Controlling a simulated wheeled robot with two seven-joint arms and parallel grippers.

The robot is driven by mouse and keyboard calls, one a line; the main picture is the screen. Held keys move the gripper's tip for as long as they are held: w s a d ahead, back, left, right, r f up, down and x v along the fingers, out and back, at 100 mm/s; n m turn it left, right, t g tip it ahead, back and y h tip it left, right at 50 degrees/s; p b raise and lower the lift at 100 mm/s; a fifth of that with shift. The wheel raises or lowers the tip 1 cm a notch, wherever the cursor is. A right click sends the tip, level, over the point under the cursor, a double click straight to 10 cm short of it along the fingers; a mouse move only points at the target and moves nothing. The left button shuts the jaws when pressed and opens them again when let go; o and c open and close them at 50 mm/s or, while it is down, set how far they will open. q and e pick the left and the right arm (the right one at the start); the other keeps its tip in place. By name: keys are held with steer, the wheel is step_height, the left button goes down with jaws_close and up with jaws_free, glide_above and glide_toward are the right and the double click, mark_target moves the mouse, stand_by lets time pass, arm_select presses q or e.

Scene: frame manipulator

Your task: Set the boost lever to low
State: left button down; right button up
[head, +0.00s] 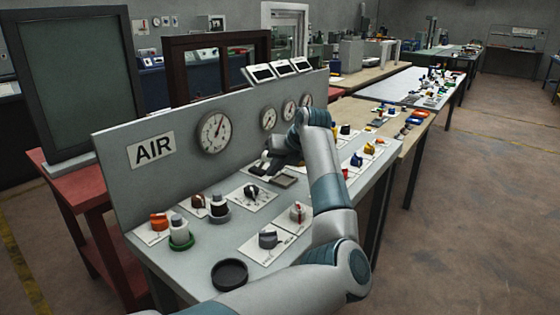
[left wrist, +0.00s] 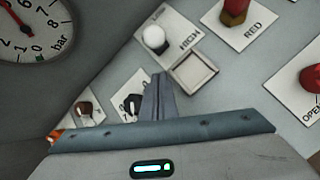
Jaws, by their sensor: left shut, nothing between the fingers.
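A lever with a white round knob (left wrist: 155,38) stands on a white plate in the left wrist view. My right gripper is not in view.
A shallow square tray (left wrist: 194,74) lies right of the fingertips. A red and yellow RED knob (left wrist: 235,12) and a red OPEN knob (left wrist: 310,77) are further right. The upright AIR panel (head: 160,175) with gauges bounds the console behind. Several knobs stand at front left.

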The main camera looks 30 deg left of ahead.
mark_target(263, 161)
arm_select(q)
steer(key=shift+w+a+r, duration=0.45)
steer(key=shift+a+r, duration=0.1)
steer(key=shift+r, duration=0.05)
steer(key=shift+w+a+r+p, duration=0.25)
steer(key=shift+w+a+p, duration=0.05)
steer(key=shift+w+a, duration=0.3)
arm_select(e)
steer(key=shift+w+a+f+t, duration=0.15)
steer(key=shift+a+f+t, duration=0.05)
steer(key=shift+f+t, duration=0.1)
arm_select(q)
steer(key=shift+r, duration=0.1)
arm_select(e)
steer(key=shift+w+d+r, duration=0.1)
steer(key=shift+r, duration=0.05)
